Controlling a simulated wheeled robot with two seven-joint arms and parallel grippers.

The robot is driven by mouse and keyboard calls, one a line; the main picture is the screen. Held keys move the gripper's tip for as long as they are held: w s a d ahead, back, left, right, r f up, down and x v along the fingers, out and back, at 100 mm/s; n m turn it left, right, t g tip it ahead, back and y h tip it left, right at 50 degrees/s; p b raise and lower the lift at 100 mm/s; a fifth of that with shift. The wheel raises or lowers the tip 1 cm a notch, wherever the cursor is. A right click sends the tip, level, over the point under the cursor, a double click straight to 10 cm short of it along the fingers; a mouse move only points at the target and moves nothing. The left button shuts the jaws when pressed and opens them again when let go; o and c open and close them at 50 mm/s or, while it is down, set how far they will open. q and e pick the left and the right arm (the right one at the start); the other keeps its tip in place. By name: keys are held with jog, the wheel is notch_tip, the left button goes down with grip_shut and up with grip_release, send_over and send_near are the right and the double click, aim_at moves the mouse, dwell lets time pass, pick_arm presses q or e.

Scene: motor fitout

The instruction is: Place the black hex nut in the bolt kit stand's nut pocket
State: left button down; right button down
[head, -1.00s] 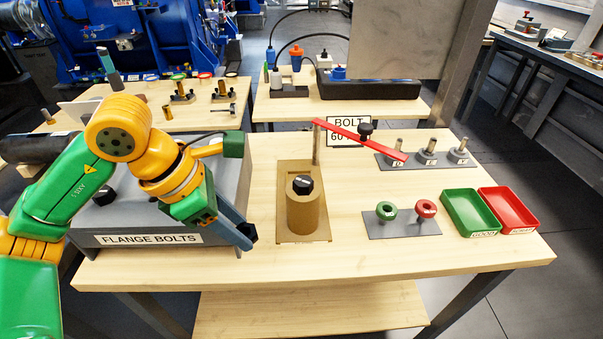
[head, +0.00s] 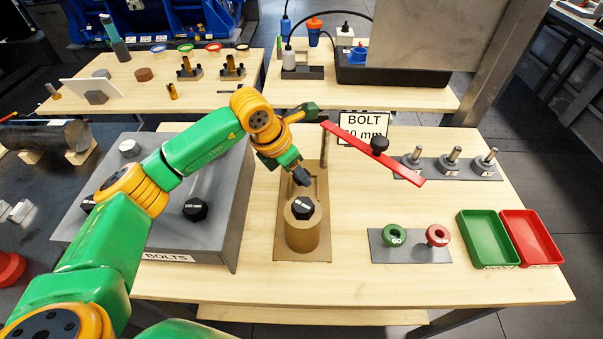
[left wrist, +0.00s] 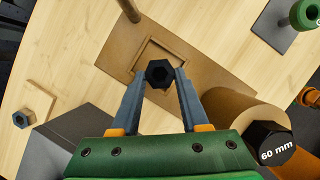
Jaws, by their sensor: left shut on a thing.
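The bolt kit stand is a brown plate (head: 287,246) with an upright cylinder (head: 303,236) at its near end. A black hex bolt head (head: 303,207) marked 60 mm sits on the cylinder. Behind it the plate has a square-edged nut pocket, which shows in the left wrist view (left wrist: 150,57). My right gripper is not in view.
A thin post (head: 324,150) rises at the plate's far end, near a red bar (head: 372,153) with a black knob. The grey flange bolts block (head: 220,225) stands left. A ring gauge plate (head: 410,254), green tray (head: 486,240) and red tray (head: 530,238) lie right.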

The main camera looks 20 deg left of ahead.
aim_at(301, 191)
pick_arm(q)
jog(key=x, duration=0.1)
jog(key=p+x, duration=0.1)
jog(key=x, duration=0.2)
jog(key=shift+s+a+f+p, duration=0.1)
jog(key=shift+a+f+p, duration=0.2)
jog(key=shift+f+p, duration=0.05)
jog(key=shift+f, duration=0.1)
jog(key=shift+f, duration=0.1)
jog(key=c, duration=0.7)
grip_release()
jog(key=b+v, duration=0.2)
jog(key=v, duration=1)
jog(key=shift+b, duration=0.35)
